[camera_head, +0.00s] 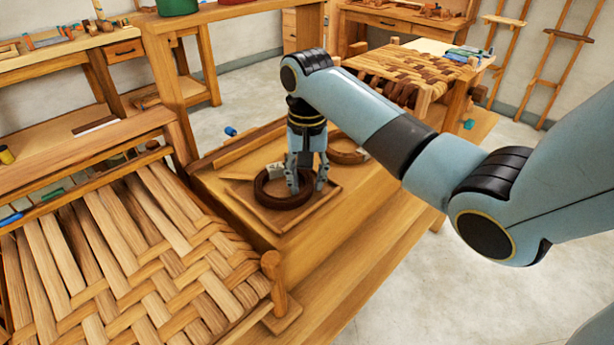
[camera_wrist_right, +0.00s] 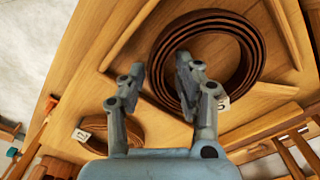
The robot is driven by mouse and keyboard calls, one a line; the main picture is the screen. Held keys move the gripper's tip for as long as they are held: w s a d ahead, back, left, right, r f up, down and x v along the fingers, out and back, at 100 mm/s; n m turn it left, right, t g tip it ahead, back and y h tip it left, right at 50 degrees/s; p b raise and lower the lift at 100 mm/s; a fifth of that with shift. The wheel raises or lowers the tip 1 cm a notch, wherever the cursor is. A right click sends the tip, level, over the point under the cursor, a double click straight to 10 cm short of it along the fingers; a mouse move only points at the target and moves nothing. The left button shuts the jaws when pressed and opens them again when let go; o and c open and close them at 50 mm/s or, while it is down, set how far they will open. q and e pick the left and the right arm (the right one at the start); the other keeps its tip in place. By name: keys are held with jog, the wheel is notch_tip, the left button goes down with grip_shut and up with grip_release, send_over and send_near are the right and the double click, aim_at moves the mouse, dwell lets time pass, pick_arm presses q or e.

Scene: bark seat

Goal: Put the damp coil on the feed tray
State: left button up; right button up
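A dark brown coil (camera_head: 270,198) lies flat inside a low wooden frame, seemingly the feed tray (camera_head: 243,193). In the right wrist view this coil (camera_wrist_right: 245,75) is a wide wound ring with a pale numbered tag. A second brown coil (camera_head: 340,157) lies behind it, with its own pale tag; it also shows in the right wrist view (camera_wrist_right: 125,130). I cannot tell by look which is damp. My right gripper (camera_head: 307,187) points down at the framed coil's right side, fingers apart, overlapping its rim. Contact is unclear. My left gripper is out of view.
The wooden bench top (camera_head: 350,205) is clear to the right of the frame. A woven bark seat (camera_head: 150,250) with a wooden post (camera_head: 274,280) stands at the front left. Another woven seat (camera_head: 400,70) is at the back. A blue item (camera_head: 231,131) lies beyond the bench.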

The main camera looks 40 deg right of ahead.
jog(key=shift+o, duration=1.2)
jog(key=shift+r, duration=0.2)
notch_tip(320, 180, up, 7)
jog(key=shift+f, duration=0.1)
notch_tip(320, 180, up, 5)
jog(key=p, duration=0.3)
